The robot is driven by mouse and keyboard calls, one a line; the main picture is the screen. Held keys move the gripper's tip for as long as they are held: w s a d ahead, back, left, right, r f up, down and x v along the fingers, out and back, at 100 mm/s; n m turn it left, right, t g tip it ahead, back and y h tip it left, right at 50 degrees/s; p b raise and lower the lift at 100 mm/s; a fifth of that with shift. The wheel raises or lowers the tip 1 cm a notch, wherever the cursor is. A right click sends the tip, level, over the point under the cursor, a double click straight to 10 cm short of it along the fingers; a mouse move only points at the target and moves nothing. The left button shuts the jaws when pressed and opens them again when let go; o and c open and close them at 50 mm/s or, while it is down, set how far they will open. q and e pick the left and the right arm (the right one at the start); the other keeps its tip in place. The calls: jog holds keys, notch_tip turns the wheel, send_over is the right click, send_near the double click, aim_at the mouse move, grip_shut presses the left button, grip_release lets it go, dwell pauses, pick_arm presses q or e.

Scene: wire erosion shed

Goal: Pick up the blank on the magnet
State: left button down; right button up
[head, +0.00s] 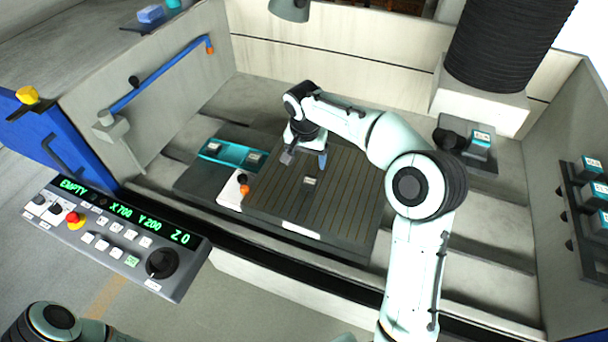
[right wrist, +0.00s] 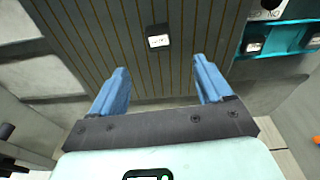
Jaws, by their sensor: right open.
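The blank is a small dark block with a white label (head: 310,181) on the striped magnet plate (head: 345,205). In the right wrist view the blank (right wrist: 158,36) lies ahead of my right gripper, between the lines of its two blue fingers and beyond their tips. My right gripper (head: 306,160) is above the magnet, behind the blank in the head view. The right gripper (right wrist: 163,82) is open and empty, apart from the blank. My left gripper is not in view; only part of my left arm shows at the bottom left.
A teal tray (head: 228,153) with labelled blocks lies left of the magnet. A white switch box with an orange knob (head: 245,189) sits at the magnet's left edge. A control panel (head: 115,238) stands front left. Labelled blocks sit on a rack (head: 572,200) at right. A black bellows column (head: 505,40) stands at back right.

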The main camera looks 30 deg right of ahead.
send_over(310, 181)
jog(key=s+a, duration=0.1)
jog(key=s, duration=0.1)
jog(key=f, duration=0.6)
jog(key=shift+w+a, duration=0.1)
jog(key=shift+w, duration=0.1)
jog(key=shift+w+f, duration=0.25)
jog(key=shift+f, duration=0.35)
jog(key=f, duration=0.2)
jog(key=w+d+f, duration=0.1)
jog(key=f, duration=0.1)
jog(key=shift+p, duration=0.35)
jog(key=shift+w+f, duration=0.1)
jog(key=shift+f, duration=0.3)
jog(key=shift+c, duration=0.6)
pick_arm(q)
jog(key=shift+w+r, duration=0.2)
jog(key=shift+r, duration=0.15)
pick_arm(e)
jog(key=shift+r, duration=0.1)
jog(key=c, duration=1.3)
